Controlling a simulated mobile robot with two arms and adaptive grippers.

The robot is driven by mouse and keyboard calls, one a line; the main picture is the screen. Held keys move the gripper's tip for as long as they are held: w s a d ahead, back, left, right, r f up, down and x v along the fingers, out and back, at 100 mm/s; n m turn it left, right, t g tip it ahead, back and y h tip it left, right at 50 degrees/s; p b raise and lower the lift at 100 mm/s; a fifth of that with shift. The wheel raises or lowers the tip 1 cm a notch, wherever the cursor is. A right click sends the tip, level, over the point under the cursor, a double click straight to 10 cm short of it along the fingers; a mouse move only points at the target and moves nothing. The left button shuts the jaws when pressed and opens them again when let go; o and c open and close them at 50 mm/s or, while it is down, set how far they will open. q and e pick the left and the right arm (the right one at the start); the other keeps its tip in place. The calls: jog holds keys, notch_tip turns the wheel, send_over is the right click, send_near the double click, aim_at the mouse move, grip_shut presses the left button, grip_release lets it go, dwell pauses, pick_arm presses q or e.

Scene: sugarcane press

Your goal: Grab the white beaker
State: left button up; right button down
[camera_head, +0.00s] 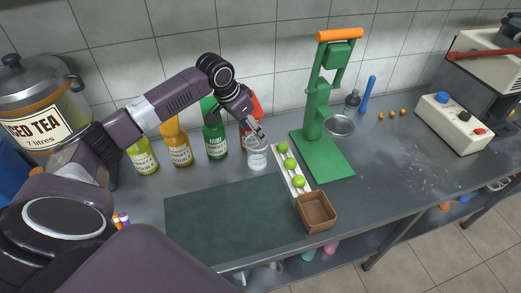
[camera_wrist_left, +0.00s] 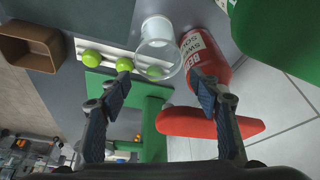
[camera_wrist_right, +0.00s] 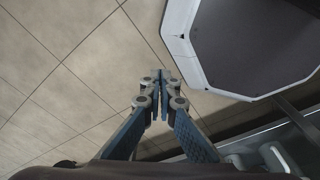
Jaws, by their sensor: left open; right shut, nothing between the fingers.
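The white beaker (camera_head: 257,158), clear with a whitish body, stands upright on the metal counter between the red bottle and the row of limes. In the left wrist view the beaker (camera_wrist_left: 157,48) lies ahead of and between the fingertips. My left gripper (camera_head: 258,134) is open just above the beaker in the head view; it also shows open in the left wrist view (camera_wrist_left: 160,78). Contact with the beaker cannot be made out. My right gripper (camera_wrist_right: 160,78) is shut and empty, over the tiled floor in the right wrist view.
A red bottle (camera_wrist_left: 208,55) is close beside the beaker. Green (camera_head: 215,143), orange (camera_head: 178,147) and yellow (camera_head: 143,158) bottles stand left of it. Limes on a white holder (camera_head: 306,187), a brown box (camera_head: 317,212) and a green press (camera_head: 327,158) are to the right. The dark mat (camera_head: 225,220) is clear.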

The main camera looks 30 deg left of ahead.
aim_at(257, 142)
pick_arm(q)
jog(key=x, duration=0.2)
jog(key=p+x, duration=0.1)
jog(key=x, duration=0.1)
jog(key=s+p+x, duration=0.1)
jog(key=x, duration=0.2)
jog(key=shift+f, duration=0.3)
jog(key=shift+w+f, duration=0.1)
jog(key=shift+f, duration=0.05)
jog(key=c, duration=1.2)
pick_arm(e)
jog(key=shift+s+d+r, duration=0.2)
jog(key=shift+s+r, duration=0.85)
jog(key=shift+s, duration=0.15)
pick_arm(q)
jog(key=shift+r, duration=0.2)
pick_arm(e)
jog(key=shift+w+r, duration=0.1)
jog(key=shift+r, duration=0.1)
pick_arm(q)
jog(key=shift+r+p, duration=0.15)
jog(key=shift+p, duration=0.25)
jog(key=shift+r+p, duration=0.3)
jog(key=shift+p, duration=0.15)
pick_arm(e)
jog(key=shift+a+r, duration=0.1)
jog(key=shift+r, duration=0.5)
